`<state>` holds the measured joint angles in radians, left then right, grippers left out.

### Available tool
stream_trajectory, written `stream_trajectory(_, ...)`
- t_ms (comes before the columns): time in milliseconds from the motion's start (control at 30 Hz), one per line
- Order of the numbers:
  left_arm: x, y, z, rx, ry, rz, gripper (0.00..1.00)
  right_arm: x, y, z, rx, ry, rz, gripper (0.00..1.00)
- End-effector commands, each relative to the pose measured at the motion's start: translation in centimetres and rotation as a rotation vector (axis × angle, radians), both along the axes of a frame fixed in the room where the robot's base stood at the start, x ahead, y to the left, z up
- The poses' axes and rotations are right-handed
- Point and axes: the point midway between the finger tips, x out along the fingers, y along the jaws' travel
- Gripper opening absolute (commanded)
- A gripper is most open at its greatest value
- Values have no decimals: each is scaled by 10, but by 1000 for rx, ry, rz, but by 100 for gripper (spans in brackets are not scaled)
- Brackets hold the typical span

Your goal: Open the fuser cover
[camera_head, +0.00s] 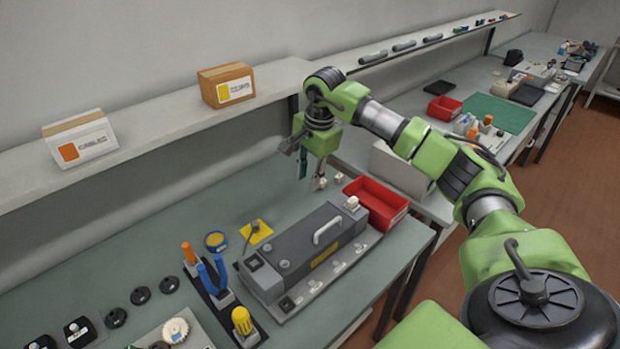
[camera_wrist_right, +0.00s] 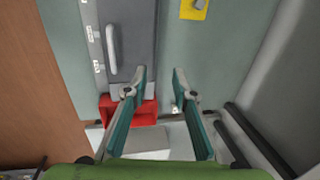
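The fuser unit (camera_head: 310,255) is a long dark grey box on the bench, with a light handle (camera_head: 327,230) and a yellow label on its cover. The cover lies flat and looks closed. The handle also shows in the right wrist view (camera_wrist_right: 112,50), at the upper left. My right gripper (camera_head: 311,182) hangs above the bench behind the unit's far end, apart from the handle. In the right wrist view its two fingers (camera_wrist_right: 158,80) are spread with nothing between them. My left gripper is not in view.
A red bin (camera_head: 376,203) stands at the unit's far end. A yellow pad (camera_head: 257,232) lies behind the unit. A tool holder (camera_head: 222,296) with a blue-handled tool stands left of it. The shelf (camera_head: 150,132) above carries two boxes.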

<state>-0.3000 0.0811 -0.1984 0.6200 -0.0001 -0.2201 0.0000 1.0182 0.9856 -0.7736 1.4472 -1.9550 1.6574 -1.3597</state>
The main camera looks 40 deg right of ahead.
Motion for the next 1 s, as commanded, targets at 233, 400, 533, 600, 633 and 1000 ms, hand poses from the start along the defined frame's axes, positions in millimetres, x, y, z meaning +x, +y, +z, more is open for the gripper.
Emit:
stream_trajectory(233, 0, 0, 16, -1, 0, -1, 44, 6, 0, 21, 0, -1, -1, 25)
stream_trajectory(400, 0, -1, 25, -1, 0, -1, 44, 9, 1, 32, 0, 0, -1, 25)
stream_trajectory(533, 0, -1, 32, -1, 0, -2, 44, 12, 1, 41, 0, 0, -1, 25)
stream_trajectory(600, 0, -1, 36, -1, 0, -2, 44, 14, 1, 45, 0, 0, -1, 25)
stream_trajectory(633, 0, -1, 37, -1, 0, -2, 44, 14, 1, 47, -1, 0, -1, 25)
stream_trajectory(1000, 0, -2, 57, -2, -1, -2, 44, 22, 2, 72, 0, 0, 0, 25)
